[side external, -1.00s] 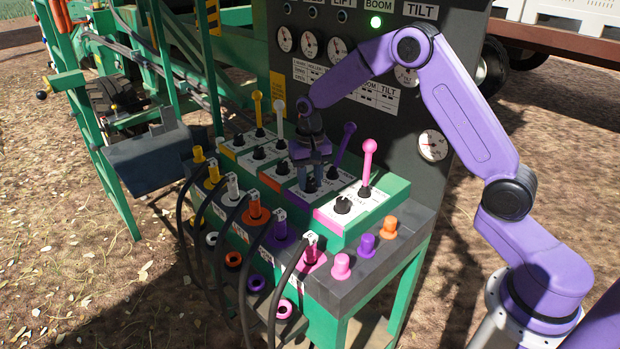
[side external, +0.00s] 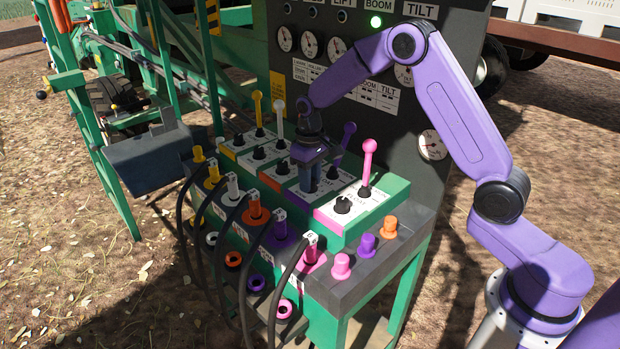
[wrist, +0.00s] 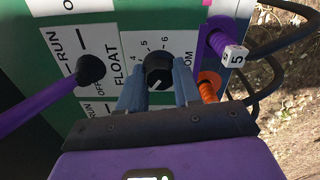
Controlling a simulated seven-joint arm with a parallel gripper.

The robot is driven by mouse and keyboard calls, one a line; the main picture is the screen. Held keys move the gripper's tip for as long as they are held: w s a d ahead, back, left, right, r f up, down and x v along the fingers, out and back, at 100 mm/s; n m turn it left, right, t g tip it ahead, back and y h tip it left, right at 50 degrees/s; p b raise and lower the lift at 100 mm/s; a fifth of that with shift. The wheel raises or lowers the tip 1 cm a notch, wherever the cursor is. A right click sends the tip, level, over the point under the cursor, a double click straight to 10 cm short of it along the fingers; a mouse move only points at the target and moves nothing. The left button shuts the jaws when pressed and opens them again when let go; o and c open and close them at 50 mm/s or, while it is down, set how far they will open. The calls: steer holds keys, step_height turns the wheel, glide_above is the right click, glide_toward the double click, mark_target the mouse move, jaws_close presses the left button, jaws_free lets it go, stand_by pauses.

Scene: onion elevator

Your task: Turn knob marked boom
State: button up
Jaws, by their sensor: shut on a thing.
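The boom knob (wrist: 158,70) is a black round dial with a white pointer on a white numbered plate; only "OM" of its label shows in the wrist view. My gripper (wrist: 158,90) has its two blue-grey fingers on opposite sides of the knob, shut on it. In the side external view my gripper (side external: 309,185) points down at the purple-trimmed panel and hides the knob. A purple lever (side external: 348,133) stands just behind it; its shaft (wrist: 35,118) and black boot show in the wrist view.
A pink lever (side external: 368,150) and another black knob (side external: 343,204) are on the panel to the right. Yellow (side external: 257,105) and white (side external: 279,112) levers stand to the left. Hoses and coloured couplings line the front.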

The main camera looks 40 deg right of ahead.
steer(key=n, duration=0.4)
steer(key=shift+n, duration=0.3)
steer(key=n, duration=0.4)
steer(key=shift+r, duration=0.1)
steer(key=shift+n, duration=0.3)
steer(key=o, duration=1.1)
steer(key=shift+c, duration=0.2)
step_height(320, 180, up, 17)
steer(key=shift+r, duration=0.2)
